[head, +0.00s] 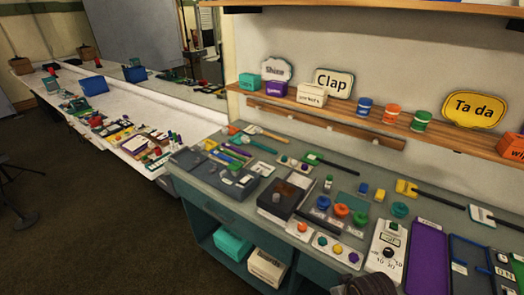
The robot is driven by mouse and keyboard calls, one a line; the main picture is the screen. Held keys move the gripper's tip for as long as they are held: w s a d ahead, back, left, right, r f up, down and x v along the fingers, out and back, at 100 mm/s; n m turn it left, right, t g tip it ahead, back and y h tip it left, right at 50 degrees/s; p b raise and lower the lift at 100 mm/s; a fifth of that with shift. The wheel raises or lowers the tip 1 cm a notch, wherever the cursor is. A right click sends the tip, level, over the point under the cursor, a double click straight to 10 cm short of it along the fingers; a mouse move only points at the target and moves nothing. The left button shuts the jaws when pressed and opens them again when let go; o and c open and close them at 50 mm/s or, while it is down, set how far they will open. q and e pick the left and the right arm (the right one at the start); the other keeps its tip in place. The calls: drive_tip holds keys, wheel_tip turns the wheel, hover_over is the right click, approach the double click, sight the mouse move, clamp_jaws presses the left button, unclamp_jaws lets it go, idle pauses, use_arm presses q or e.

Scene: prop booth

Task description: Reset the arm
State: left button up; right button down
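Neither of my grippers can be made out in the head view. A dark rounded shape (368,285) is cut off by the bottom edge, in front of the workbench (205,186). I cannot tell whether it is a part of my arm. No fingertips show on it, and no object is seen held.
The workbench carries several props, including a white switch box (386,250), a purple panel (427,258) and a dark box (283,200). A shelf (370,122) with signs and cups runs above. A long white table (175,122) stands left; the floor (90,225) is mostly clear.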

drive_tip(key=s+f+g, duration=0.1)
drive_tip(key=s+f, duration=0.1)
drive_tip(key=f, duration=1.3)
drive_tip(key=s+f, duration=0.2)
drive_tip(key=f, duration=1.4)
drive_tip(key=s+d+f, duration=0.2)
drive_tip(key=s+f, duration=0.7)
drive_tip(key=s, duration=0.2)
drive_tip(key=s+d+f+g, duration=0.1)
drive_tip(key=s+d+f, duration=0.1)
drive_tip(key=s+f, duration=0.8)
drive_tip(key=shift+s, duration=0.35)
drive_tip(key=shift+d, duration=0.1)
